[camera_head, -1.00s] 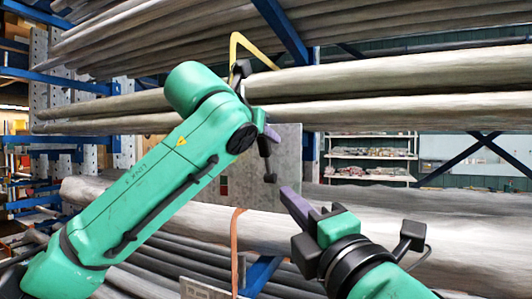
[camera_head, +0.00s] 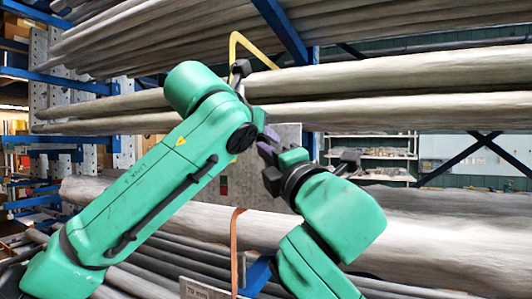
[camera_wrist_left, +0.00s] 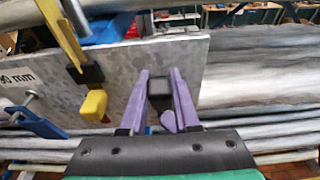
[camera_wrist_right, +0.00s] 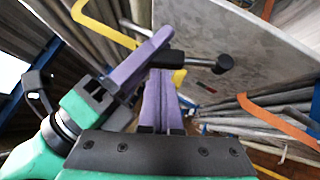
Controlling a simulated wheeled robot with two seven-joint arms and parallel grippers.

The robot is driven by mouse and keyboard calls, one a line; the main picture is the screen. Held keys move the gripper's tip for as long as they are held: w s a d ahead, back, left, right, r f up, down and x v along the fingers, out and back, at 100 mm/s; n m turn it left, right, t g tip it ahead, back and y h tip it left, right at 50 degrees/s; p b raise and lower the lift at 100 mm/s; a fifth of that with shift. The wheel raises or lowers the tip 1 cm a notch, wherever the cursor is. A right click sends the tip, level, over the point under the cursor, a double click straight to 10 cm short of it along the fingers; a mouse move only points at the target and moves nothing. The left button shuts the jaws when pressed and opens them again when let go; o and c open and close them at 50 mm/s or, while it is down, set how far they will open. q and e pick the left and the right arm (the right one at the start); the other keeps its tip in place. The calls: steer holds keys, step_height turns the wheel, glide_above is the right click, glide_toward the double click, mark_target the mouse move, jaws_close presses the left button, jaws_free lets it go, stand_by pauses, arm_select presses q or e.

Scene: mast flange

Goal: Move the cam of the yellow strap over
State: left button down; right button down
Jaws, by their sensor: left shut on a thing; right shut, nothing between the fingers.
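The yellow strap (camera_head: 250,45) wraps the upper pipe bundle in the head view. In the left wrist view the yellow strap (camera_wrist_left: 62,35) runs down to a dark buckle with a yellow end (camera_wrist_left: 95,104), left of my fingers. My left gripper (camera_wrist_left: 158,88) is shut on a black handle (camera_wrist_left: 160,92) in front of the grey plate. The handle's knobbed end (camera_wrist_right: 222,64) sticks out beyond my left fingers in the right wrist view. Whether this handle joins the yellow strap I cannot tell. My right gripper (camera_wrist_right: 160,82) is shut and empty, close beside my left gripper.
A grey metal plate (camera_wrist_left: 130,70) stands behind my left fingers. An orange strap (camera_head: 235,245) hangs below it, and a blue clamp (camera_wrist_left: 38,120) is at its lower left. Long pipes (camera_head: 400,75) fill the rack above and below. Blue rack beams (camera_head: 283,30) stand close by.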

arm_select(q)
steer(key=shift+r, duration=0.1)
steer(key=shift+s+d, duration=0.1)
steer(key=shift+d, duration=0.1)
steer(key=shift+a, duration=0.1)
arm_select(e)
steer(key=shift+w+d+r+m+h, duration=0.4)
steer(key=shift+w+r, duration=0.05)
steer(key=shift+w, duration=0.15)
arm_select(q)
steer(key=c, duration=0.7)
jaws_free()
steer(key=shift+o, duration=0.3)
steer(key=shift+a, duration=0.1)
arm_select(e)
steer(key=shift+a, duration=0.15)
steer(key=shift+f, duration=0.1)
